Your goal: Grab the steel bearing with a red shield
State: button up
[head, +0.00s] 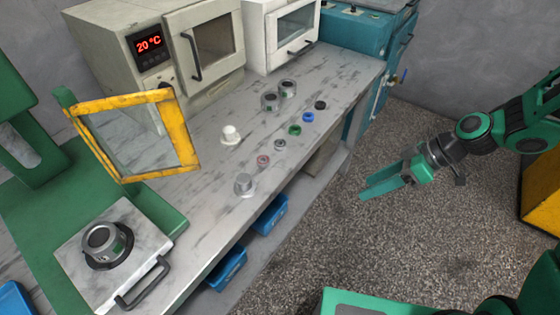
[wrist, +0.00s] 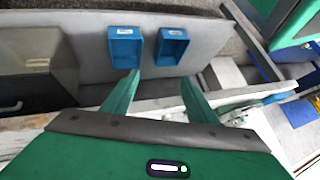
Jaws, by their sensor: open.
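The small bearing with a reddish shield (head: 263,160) lies flat on the grey worktop in the head view, near its front edge. It is between a grey-metal bearing (head: 280,145) and a silver flanged part (head: 244,185). My gripper (head: 364,192) is open and empty, out over the floor to the right of the worktop and well apart from the bearing. In the wrist view its two green fingers (wrist: 159,77) are spread with nothing between them. I cannot make out the red-shielded bearing in the wrist view.
Green (head: 295,130), blue (head: 308,117) and black (head: 320,104) ringed bearings line the worktop (head: 210,185). A white part (head: 230,135) and two grey cylinders (head: 270,101) stand behind. A yellow-framed guard (head: 183,130) stands left. Blue bins (wrist: 124,47) sit on the lower shelf.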

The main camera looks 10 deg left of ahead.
jog(key=a+n+y, duration=0.3)
jog(key=a+y, duration=0.1)
jog(key=a, duration=0.6)
jog(key=n+y, duration=0.2)
jog(key=y, duration=0.2)
send_near(270, 161)
jog(key=a, duration=0.3)
jog(key=shift+a+f+t, duration=0.25)
jog(key=shift+a+t, duration=0.15)
jog(key=a, duration=0.3)
jog(key=a+f, duration=0.1)
jog(key=shift+s+a, duration=0.15)
jog(key=shift+s, duration=0.15)
jog(key=shift+a, duration=0.5)
jog(key=c, duration=1.2)
